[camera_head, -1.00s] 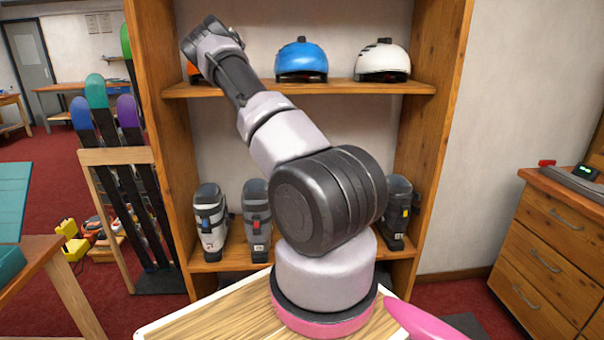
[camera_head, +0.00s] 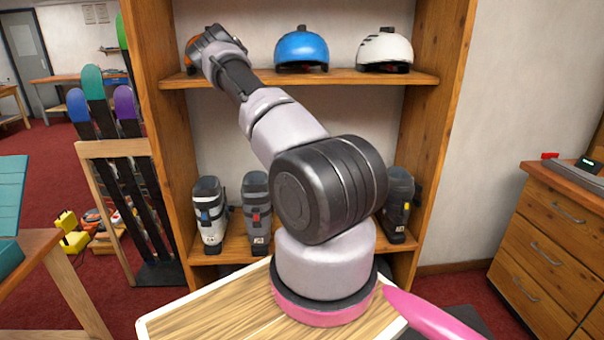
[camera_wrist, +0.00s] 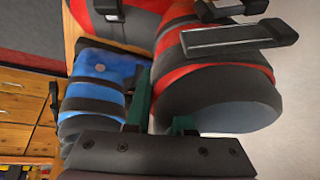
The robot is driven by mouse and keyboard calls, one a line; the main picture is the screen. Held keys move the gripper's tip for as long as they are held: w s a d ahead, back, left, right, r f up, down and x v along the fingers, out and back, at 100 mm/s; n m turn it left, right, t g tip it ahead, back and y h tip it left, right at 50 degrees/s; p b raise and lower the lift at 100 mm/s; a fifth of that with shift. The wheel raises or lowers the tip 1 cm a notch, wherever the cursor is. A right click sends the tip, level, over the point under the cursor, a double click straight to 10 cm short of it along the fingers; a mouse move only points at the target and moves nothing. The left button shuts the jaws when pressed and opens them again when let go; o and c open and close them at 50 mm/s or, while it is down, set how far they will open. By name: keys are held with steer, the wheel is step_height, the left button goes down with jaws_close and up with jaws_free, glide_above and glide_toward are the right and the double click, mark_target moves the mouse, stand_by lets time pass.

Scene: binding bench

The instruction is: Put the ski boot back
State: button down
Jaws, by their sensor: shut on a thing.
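A red and dark grey ski boot (camera_wrist: 215,80) fills the upper right of the wrist view, very close, with dark buckles on it. My gripper (camera_wrist: 162,115) shows two dark green fingers at its edge, shut on this boot. The right finger is partly hidden by the boot. A blue, dark-banded item (camera_wrist: 95,85), seemingly another boot, lies just left of the fingers; I cannot tell if it touches. In the head view my wrist is in front of the upper shelf at left, and the fingers and red boot are hidden.
The wooden rack (camera_head: 455,120) holds a blue helmet (camera_head: 302,50), a white helmet (camera_head: 385,50) and a partly hidden orange one (camera_head: 191,45). Below stand a white-grey boot (camera_head: 208,220), a grey boot (camera_head: 257,205) and a dark boot (camera_head: 397,205). My arm hides the shelf between the last two.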

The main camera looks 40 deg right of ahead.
steer(key=shift+f, duration=0.8)
stand_by(0.5)
steer(key=c, duration=0.8)
jaws_free()
steer(key=shift+o, duration=0.5)
steer(key=v, duration=1)
steer(key=shift+r, duration=0.4)
steer(key=shift+s, duration=0.1)
